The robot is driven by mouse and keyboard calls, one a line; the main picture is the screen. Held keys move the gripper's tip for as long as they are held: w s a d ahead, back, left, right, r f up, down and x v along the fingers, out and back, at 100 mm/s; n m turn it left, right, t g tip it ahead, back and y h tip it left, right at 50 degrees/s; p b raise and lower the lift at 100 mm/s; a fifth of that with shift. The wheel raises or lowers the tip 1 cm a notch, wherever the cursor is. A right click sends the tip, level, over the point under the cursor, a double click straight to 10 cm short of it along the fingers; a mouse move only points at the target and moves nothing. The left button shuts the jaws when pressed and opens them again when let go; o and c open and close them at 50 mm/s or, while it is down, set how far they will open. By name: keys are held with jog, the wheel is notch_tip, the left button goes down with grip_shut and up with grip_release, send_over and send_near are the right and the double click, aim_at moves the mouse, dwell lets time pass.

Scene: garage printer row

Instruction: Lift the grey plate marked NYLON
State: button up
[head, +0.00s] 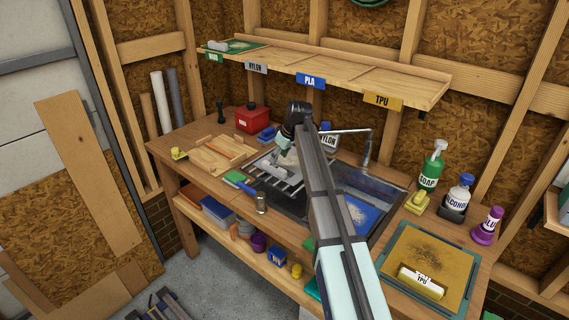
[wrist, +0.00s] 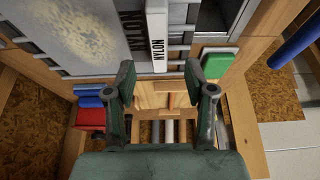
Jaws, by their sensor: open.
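The grey plate (wrist: 85,38) shows in the wrist view at the upper left, with a pale yellowish smear. Its white tab reading NYLON (wrist: 158,38) stands at the plate's edge, just beyond my fingertips. In the head view the plate (head: 275,167) lies at the left of the sink, partly hidden by my arm. My gripper (wrist: 160,78) is open and empty, its two fingers on either side of the tab's line. In the head view my gripper (head: 283,142) is over the plate.
A green block (wrist: 219,64) lies right of my fingers. A blue plate (head: 361,214) is in the sink (head: 385,190). A TPU plate on a mat (head: 430,258) lies at the right. A shelf (head: 335,72) with NYLON (head: 256,67) and other labels hangs above. A faucet (head: 367,150) stands behind the sink.

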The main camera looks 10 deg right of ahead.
aim_at(274, 167)
jog(key=shift+p+x, duration=1.35)
jog(key=shift+x, duration=2.45)
jog(key=shift+w, duration=0.1)
jog(key=shift+c, duration=0.3)
grip_shut()
